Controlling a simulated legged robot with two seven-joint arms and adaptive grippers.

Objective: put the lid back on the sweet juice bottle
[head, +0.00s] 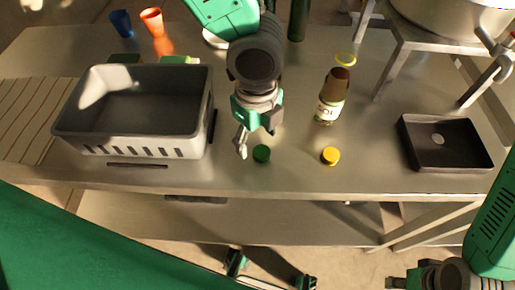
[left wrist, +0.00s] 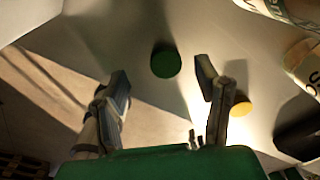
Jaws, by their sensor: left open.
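A brown bottle (head: 331,97) with a pale label stands upright on the metal table, right of my left gripper; its label is too small to read fully. A green lid (head: 261,153) lies flat near the table's front, and a yellow lid (head: 330,156) lies to its right, in front of the bottle. My left gripper (head: 256,142) is open and empty, just above and behind the green lid. In the left wrist view the green lid (left wrist: 165,62) shows between the two fingers, and the yellow lid (left wrist: 241,105) is beyond the right finger. My right gripper (head: 402,282) is partly cut off at the bottom edge.
A grey crate (head: 182,140) stands left of my left gripper. A dark tray (head: 449,165) lies at the right. A dark green bottle (head: 298,22), blue cup (head: 121,22) and orange cup (head: 152,21) stand at the back. A pot (head: 455,18) sits on a raised stand at the back right.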

